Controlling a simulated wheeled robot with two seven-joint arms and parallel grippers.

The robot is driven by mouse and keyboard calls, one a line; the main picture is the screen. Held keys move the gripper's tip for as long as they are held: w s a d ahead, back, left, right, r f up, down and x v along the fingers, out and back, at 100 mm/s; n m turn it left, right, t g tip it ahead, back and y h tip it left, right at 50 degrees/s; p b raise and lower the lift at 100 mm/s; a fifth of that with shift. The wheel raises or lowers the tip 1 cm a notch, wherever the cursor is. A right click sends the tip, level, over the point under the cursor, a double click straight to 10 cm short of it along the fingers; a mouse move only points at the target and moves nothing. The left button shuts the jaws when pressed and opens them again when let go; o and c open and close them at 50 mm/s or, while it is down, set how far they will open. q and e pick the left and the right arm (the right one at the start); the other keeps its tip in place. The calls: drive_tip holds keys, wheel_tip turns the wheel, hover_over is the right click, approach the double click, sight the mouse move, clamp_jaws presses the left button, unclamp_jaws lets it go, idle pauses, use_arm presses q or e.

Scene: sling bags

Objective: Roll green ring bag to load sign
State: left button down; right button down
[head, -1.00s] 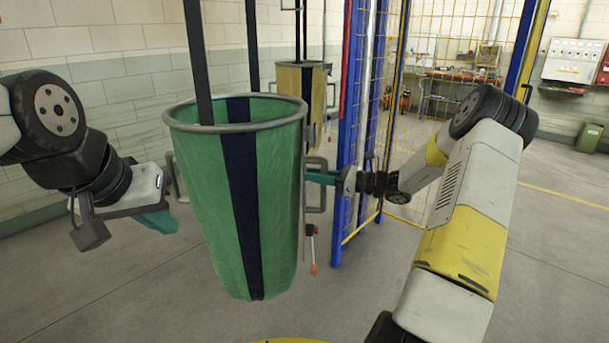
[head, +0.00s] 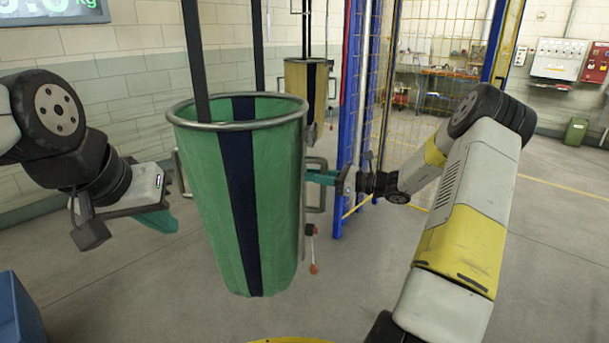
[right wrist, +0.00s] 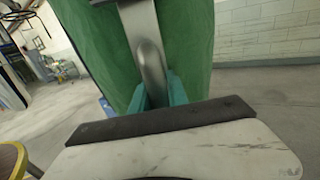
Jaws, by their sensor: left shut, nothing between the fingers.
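The green ring bag (head: 275,200) hangs upright on black straps in the middle of the head view, with a grey metal ring at its rim and a dark stripe down its front. My right gripper (head: 318,178) is shut on the grey metal side handle at the bag's right; the right wrist view shows the teal fingers on both sides of the handle bar (right wrist: 150,62). My left gripper (head: 158,221) is shut and empty, just left of the bag near its left handle. A lit sign (head: 50,10) reading "kg" is on the wall at top left, partly cut off.
A yellow bag (head: 294,88) hangs behind the green one. A blue-framed mesh fence (head: 357,110) stands close behind my right gripper. A blue box (head: 18,312) is at the lower left. Bare floor (head: 110,285) lies left of the bag.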

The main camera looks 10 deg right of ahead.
drive_tip(key=shift+s, duration=0.15)
drive_tip(key=c, duration=1.6)
unclamp_jaws()
drive_tip(key=shift+d, duration=0.1)
drive_tip(key=shift+o, duration=0.2)
drive_tip(key=v, duration=0.7)
drive_tip(key=shift+s+d, duration=0.2)
drive_tip(key=shift+d, duration=0.15)
drive_tip(key=shift+f, duration=0.1)
